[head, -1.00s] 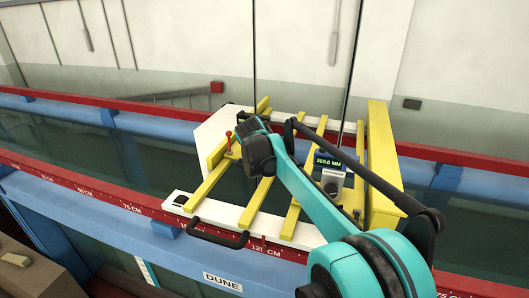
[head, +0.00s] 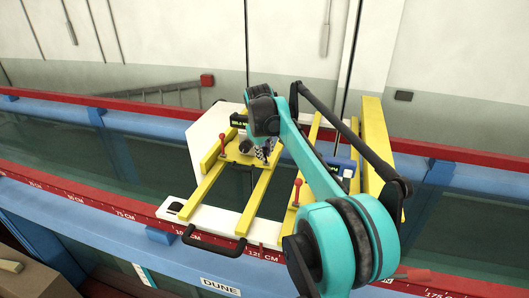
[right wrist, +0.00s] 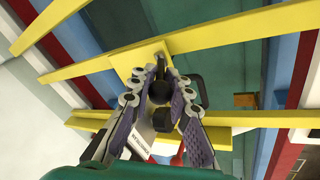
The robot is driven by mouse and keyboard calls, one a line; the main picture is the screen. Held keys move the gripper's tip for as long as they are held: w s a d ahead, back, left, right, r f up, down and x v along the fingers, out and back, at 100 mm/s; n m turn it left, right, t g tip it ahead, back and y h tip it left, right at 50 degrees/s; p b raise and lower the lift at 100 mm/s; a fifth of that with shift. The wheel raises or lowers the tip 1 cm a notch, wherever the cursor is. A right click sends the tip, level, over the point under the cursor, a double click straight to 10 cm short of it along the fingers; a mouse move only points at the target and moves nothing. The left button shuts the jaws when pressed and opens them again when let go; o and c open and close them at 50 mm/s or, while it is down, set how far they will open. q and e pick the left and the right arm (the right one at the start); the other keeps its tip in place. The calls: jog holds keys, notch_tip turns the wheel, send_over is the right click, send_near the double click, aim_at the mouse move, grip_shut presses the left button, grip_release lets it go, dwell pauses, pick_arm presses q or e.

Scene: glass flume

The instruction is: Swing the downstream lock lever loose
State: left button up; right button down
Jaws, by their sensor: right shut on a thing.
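Two upright red-topped levers stand on the yellow-railed carriage (head: 212,181): one at the left (head: 222,141) and one nearer the front (head: 298,187). I cannot tell which is the downstream lock lever. My right gripper (head: 263,153) reaches down between them, over a yellow plate, partly hidden by my arm. In the right wrist view its fingers (right wrist: 165,82) are closed around a dark, rounded knob (right wrist: 160,95) above a yellow plate (right wrist: 141,62). The knob's base is hidden. A bit of red (right wrist: 178,160) shows below the fingers. My left gripper is out of view.
The carriage spans the water-filled flume between the red front rail (head: 120,215) and back rail (head: 150,110). A black handle (head: 220,245) sticks out at its front.

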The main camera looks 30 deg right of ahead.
jog(key=c, duration=1.4)
grip_release()
jog(key=shift+o, duration=0.2)
jog(key=v, duration=1.2)
jog(key=shift+f, duration=0.1)
